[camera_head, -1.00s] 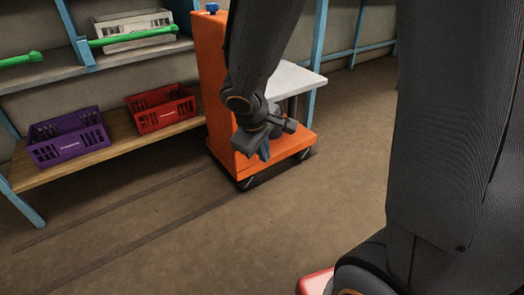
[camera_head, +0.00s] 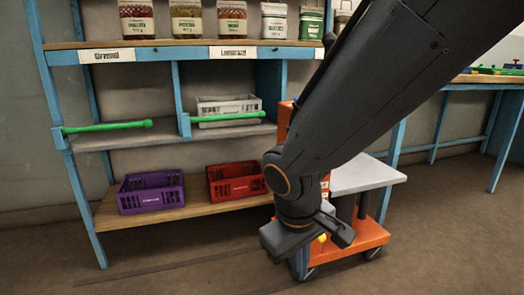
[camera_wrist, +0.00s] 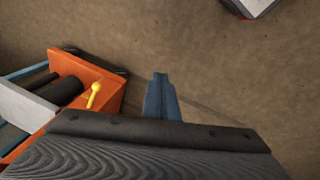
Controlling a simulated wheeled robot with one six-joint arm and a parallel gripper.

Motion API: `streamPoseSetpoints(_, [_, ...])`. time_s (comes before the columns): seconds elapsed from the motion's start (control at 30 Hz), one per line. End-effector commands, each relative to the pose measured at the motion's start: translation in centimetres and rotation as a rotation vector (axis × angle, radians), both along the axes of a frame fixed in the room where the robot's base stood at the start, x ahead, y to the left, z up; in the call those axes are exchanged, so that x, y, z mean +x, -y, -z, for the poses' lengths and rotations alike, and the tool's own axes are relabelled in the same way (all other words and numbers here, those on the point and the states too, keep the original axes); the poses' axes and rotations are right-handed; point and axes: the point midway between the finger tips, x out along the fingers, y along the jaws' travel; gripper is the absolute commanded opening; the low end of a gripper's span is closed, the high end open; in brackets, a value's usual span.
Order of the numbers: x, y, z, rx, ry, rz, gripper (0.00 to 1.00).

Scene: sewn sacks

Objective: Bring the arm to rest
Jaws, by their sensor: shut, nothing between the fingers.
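My gripper (camera_head: 299,264) hangs at the end of my arm in the head view, in front of the orange cart (camera_head: 370,236). Its fingers point down and it holds nothing. In the wrist view the blue-grey fingers of my gripper (camera_wrist: 160,97) are together, with bare brown floor beyond them. My arm hides part of the cart and of the shelf unit behind it.
A blue-framed shelf unit (camera_head: 52,120) holds a purple crate (camera_head: 150,192), a red crate (camera_head: 236,182), a white crate (camera_head: 229,106) and several jars. Green bars (camera_head: 107,127) cross the middle shelf. The cart carries a white top (camera_head: 366,175). A workbench (camera_head: 480,80) stands at right. Front-left floor is clear.

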Motion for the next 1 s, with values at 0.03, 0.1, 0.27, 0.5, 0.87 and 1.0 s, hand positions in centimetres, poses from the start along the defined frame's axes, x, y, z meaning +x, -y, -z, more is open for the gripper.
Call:
streamPoseSetpoints(0.03, [-1.5, -1.4, -0.7, 0.030, -0.015, -0.006, 0.00])
streamPoseSetpoints(0.1, [-3.2, -2.8, -1.3, 0.064, -0.042, -0.009, 0.00])
streamPoseSetpoints(0.27, [-6.7, -5.2, -2.4, 0.132, -0.097, -0.018, 0.00])
streamPoseSetpoints(0.5, [-10.9, -8.1, -3.9, 0.220, -0.167, -0.045, 0.00])
streamPoseSetpoints(0.87, [-12.7, -8.5, -6.5, 0.256, -0.200, -0.024, 0.00])
streamPoseSetpoints(1.0, [-12.4, -8.0, -7.6, 0.251, -0.197, -0.001, 0.00])
